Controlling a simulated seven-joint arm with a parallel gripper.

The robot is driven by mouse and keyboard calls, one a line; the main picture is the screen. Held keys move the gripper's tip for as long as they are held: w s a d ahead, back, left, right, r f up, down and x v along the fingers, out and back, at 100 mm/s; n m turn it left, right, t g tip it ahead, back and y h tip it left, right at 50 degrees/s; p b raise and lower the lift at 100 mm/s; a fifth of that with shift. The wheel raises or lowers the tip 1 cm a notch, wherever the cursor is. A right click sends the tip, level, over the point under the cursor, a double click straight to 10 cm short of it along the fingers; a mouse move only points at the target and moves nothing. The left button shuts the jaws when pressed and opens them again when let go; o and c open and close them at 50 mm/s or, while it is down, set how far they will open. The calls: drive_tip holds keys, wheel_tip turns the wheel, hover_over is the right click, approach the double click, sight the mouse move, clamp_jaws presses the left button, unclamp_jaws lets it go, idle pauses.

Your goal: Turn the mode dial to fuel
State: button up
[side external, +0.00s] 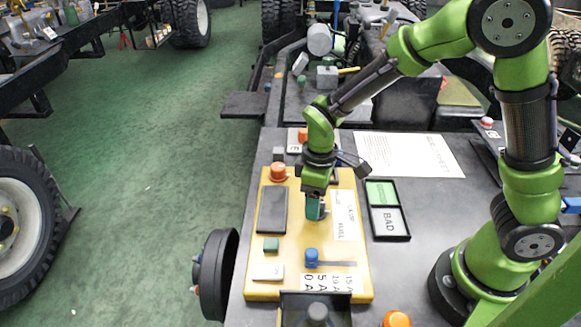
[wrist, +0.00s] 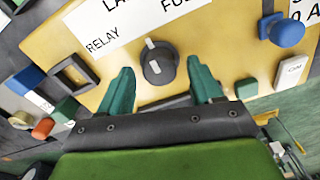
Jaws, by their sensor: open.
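The mode dial (wrist: 158,65) is a round black knob with white marks, on the yellow panel (wrist: 70,77). Its upper white mark points toward the white label strip (wrist: 125,22), at the middle word, which starts "LA". "RELAY" lies to its left and "FU", cut off by the frame edge, to its right. My gripper (wrist: 160,67) is open, with one teal finger on each side of the dial; I see gaps between fingers and knob. In the side view my gripper (side external: 316,208) points down over the panel and hides the dial; the label strip (side external: 344,215) is beside it.
The panel also carries a blue knob (side external: 311,258) on a slot, a green button (side external: 271,244), a white ON switch (side external: 267,271), an orange knob (side external: 278,171) and a dark rectangular plate (side external: 272,210). A black tray (side external: 405,238) with green and BAD sections lies to the right.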

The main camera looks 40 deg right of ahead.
drive_tip(key=shift+f, duration=0.2)
drive_tip(key=c, duration=1.1)
drive_tip(key=shift+o, duration=0.2)
drive_tip(key=m, duration=0.4)
drive_tip(key=shift+m, duration=2.5)
drive_tip(key=o, duration=1.1)
drive_tip(key=shift+c, duration=0.2)
